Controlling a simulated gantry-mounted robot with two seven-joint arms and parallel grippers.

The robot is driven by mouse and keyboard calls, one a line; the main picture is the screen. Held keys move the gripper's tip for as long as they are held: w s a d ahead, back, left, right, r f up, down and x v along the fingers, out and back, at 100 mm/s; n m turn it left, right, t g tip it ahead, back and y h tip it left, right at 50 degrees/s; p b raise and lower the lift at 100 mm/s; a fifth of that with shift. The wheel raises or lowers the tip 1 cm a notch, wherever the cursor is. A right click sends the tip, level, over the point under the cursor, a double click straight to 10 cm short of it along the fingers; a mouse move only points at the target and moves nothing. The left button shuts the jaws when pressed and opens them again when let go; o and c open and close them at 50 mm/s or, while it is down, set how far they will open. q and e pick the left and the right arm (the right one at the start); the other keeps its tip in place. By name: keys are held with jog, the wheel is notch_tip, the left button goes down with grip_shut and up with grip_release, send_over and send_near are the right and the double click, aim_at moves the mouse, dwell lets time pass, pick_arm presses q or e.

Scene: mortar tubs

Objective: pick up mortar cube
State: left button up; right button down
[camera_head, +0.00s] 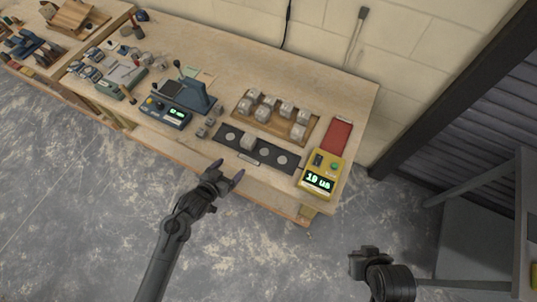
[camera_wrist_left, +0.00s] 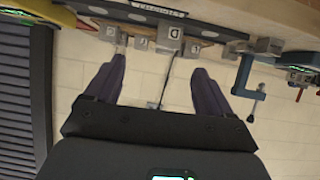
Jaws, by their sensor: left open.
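Several grey mortar cubes (camera_head: 265,113) sit in a wooden tray (camera_head: 292,133) on the workbench. One more mortar cube (camera_head: 247,141) stands on a dark strip (camera_head: 229,133) with pale round spots, in front of the tray. My left gripper (camera_head: 229,171) is open and empty, just off the bench's front edge, below and left of the strip. In the left wrist view its fingers (camera_wrist_left: 159,66) are spread, with a lettered cube (camera_wrist_left: 169,34) beyond the gap and other cubes (camera_wrist_left: 110,33) alongside. My right gripper (camera_head: 364,262) shows only as a dark shape at the lower right; its fingers are not clear.
A yellow meter (camera_head: 322,178) with a lit display stands at the bench's right end, beside a red pad (camera_head: 336,136). A blue press-like device (camera_head: 197,96) and a display box (camera_head: 166,112) stand left of the strip. Open floor (camera_head: 90,220) lies in front.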

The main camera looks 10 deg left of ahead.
aim_at(245, 144)
pick_arm(q)
jog(key=shift+t, duration=0.5)
jog(key=w+f+b, duration=0.1)
jog(key=w, duration=0.1)
jog(key=w+f+b, duration=0.1)
jog(key=w+b, duration=0.2)
jog(key=w, duration=0.1)
jog(key=shift+f, duration=0.4)
jog(key=shift+w+b, duration=0.35)
jog(key=shift+w, duration=0.1)
jog(key=x, duration=0.4)
jog(key=shift+w+d, duration=0.2)
jog(key=shift+w, duration=0.25)
jog(key=shift+w+d+f+b, duration=0.2)
jog(key=shift+w+f+b, duration=0.1)
jog(key=shift+w, duration=0.25)
jog(key=shift+x, duration=2.05)
pick_arm(e)
notch_tip(245, 144, down, 8)
jog(key=shift+d+r, duration=0.2)
